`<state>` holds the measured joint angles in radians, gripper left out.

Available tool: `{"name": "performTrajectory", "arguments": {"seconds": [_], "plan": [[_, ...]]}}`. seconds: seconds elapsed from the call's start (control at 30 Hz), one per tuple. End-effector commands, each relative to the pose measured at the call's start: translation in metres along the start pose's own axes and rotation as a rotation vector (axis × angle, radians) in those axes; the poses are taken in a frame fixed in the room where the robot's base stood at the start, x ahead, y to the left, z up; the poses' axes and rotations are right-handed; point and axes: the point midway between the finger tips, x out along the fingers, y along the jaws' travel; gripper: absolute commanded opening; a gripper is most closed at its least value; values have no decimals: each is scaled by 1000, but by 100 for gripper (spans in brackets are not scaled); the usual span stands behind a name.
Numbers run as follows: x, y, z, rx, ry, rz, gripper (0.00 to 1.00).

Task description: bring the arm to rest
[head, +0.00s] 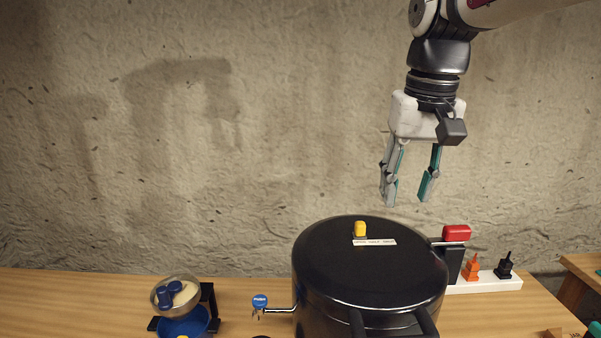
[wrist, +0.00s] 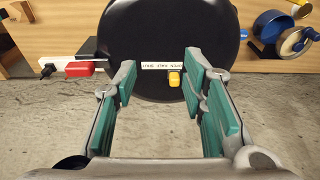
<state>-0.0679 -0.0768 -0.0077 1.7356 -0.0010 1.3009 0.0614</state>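My gripper (head: 408,188) hangs from my arm at the upper right of the head view, pointing down. Its green-padded fingers are apart with nothing between them. In the wrist view my gripper (wrist: 165,105) also shows open and empty. Below it and apart from it is a large black pot (head: 350,265) with a closed lid, a yellow knob (head: 360,229) and a white label strip (head: 375,242). The pot lid (wrist: 150,30) also fills the top middle of the wrist view.
A bowl with blue items (head: 178,294) on a dark stand is left of the pot. A blue-tagged handle (head: 260,301) sticks out at its left. A white strip with orange and black plugs (head: 487,282) lies right, near a red block (head: 456,233). The air around my gripper is clear.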

Motion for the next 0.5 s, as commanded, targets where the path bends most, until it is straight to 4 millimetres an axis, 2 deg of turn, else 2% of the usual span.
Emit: {"name": "performTrajectory", "arguments": {"seconds": [0.03, 0.27, 0.5], "plan": [[-2, 4, 18, 1, 22, 0, 38], [7, 15, 89, 0, 111, 3, 38], [36, 23, 160, -3, 199, 11, 38]]}}
